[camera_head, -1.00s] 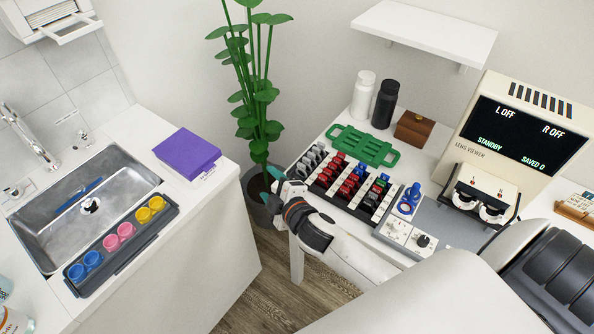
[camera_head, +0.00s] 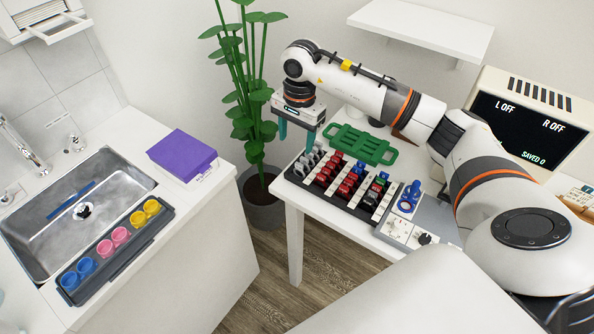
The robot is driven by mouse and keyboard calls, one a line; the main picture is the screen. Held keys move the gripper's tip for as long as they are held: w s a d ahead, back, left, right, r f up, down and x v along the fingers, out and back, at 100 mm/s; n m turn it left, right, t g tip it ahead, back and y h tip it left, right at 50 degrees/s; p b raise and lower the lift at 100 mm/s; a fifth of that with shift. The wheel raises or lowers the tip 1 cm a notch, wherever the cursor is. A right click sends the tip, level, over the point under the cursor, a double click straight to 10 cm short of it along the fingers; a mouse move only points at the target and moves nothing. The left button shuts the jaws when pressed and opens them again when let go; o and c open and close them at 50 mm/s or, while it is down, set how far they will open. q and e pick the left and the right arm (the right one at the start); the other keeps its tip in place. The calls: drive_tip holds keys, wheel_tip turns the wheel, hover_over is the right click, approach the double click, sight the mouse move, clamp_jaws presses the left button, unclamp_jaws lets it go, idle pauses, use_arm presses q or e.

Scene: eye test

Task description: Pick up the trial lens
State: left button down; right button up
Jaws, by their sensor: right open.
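Several trial lenses stand in rows in a black and white rack on the right-hand table: grey ones (camera_head: 299,167) at the left end, red ones (camera_head: 347,185) in the middle, and a few blue and green ones (camera_head: 380,182) to the right. A blue lens-like piece (camera_head: 411,195) stands apart at the rack's right. I cannot tell which is the one meant. My right gripper (camera_head: 297,143) is open, pointing down with teal fingers above the grey lenses at the rack's left end. Nothing shows between its fingers. My left gripper is out of view.
A green tray with handles (camera_head: 362,144) lies behind the rack. A potted plant (camera_head: 262,187) is close left of the gripper. A wall shelf (camera_head: 425,28) overhangs behind. A sink counter is at left.

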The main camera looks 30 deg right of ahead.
sight(299, 164)
drive_tip(key=shift+h, duration=0.3)
drive_tip(key=f+p, duration=0.1)
drive_tip(key=f, duration=0.2)
drive_tip(key=d+f, duration=0.1)
drive_tip(key=f, duration=0.2)
drive_tip(key=shift+d+p, duration=0.2)
drive_tip(key=shift+p, duration=0.2)
drive_tip(key=f+p, duration=0.1)
drive_tip(key=f, duration=0.1)
drive_tip(key=f+p, duration=0.1)
drive_tip(key=f, duration=0.1)
drive_tip(key=shift+w+a+f, duration=0.15)
drive_tip(key=shift+w+f, duration=0.05)
drive_tip(key=shift+f, duration=0.55)
drive_tip(key=shift+c, duration=0.2)
